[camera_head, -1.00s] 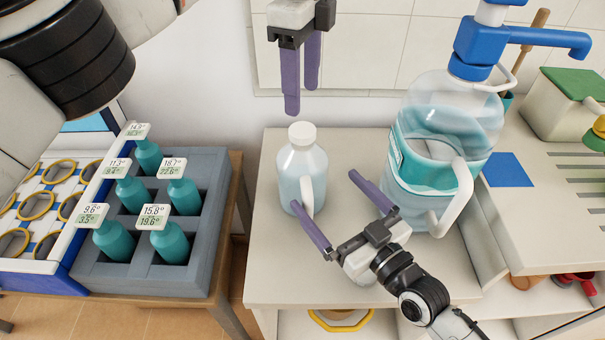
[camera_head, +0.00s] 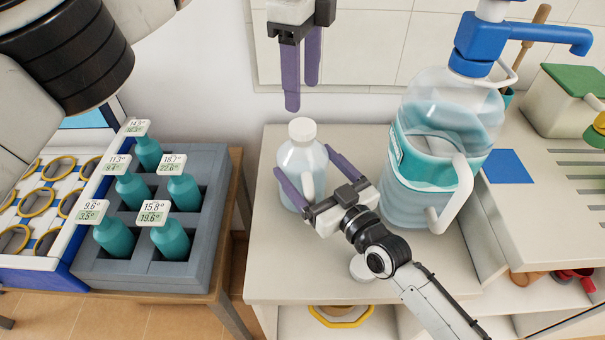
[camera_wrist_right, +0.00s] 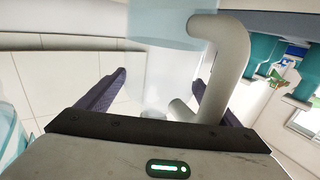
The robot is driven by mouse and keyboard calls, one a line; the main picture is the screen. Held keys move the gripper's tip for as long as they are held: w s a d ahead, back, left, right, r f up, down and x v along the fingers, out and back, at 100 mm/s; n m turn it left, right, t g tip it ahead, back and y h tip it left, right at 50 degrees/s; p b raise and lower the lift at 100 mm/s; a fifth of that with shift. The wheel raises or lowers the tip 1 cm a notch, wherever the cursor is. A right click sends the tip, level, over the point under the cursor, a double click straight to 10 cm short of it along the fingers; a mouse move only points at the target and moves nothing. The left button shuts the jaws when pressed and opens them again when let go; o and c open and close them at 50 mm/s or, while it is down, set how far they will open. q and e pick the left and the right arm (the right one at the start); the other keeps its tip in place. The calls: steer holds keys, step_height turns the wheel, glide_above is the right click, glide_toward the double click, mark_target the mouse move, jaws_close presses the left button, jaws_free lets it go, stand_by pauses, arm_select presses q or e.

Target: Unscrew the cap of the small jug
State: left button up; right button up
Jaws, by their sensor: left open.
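The small jug (camera_head: 303,165) stands upright on the cream table, translucent pale blue with a handle facing my right arm. Its white cap (camera_head: 302,130) sits on the neck. My right gripper (camera_head: 303,159) is open, low, with one purple finger on each side of the jug's body. In the right wrist view the jug (camera_wrist_right: 160,75) and its handle (camera_wrist_right: 238,70) lie between the fingers, with a gap at the left finger. Contact at the right finger is unclear. My left gripper (camera_head: 302,97) is open and empty, pointing down above and behind the cap.
A large water jug (camera_head: 430,150) with a blue pump stands close on the right. A white round disc (camera_head: 361,268) lies on the table (camera_head: 285,270) beside my right arm. A grey crate (camera_head: 215,245) of teal bottles stands at the left. A wall is behind.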

mark_target(303, 126)
steer(key=c, duration=1.4)
arm_select(q)
steer(key=m, duration=0.6)
steer(key=shift+m, duration=0.3)
arm_select(e)
steer(key=shift+o, duration=0.2)
arm_select(q)
steer(key=m, duration=0.6)
steer(key=shift+m, duration=0.3)
steer(key=m, duration=0.6)
steer(key=shift+m, duration=0.3)
steer(key=m, duration=0.9)
arm_select(e)
steer(key=shift+f, duration=0.1)
arm_select(q)
steer(key=m, duration=1)
steer(key=shift+m, duration=0.3)
steer(key=m, duration=0.9)
steer(key=shift+m, duration=0.3)
steer(key=shift+f+m, duration=0.3)
steer(key=shift+f, duration=3.7)
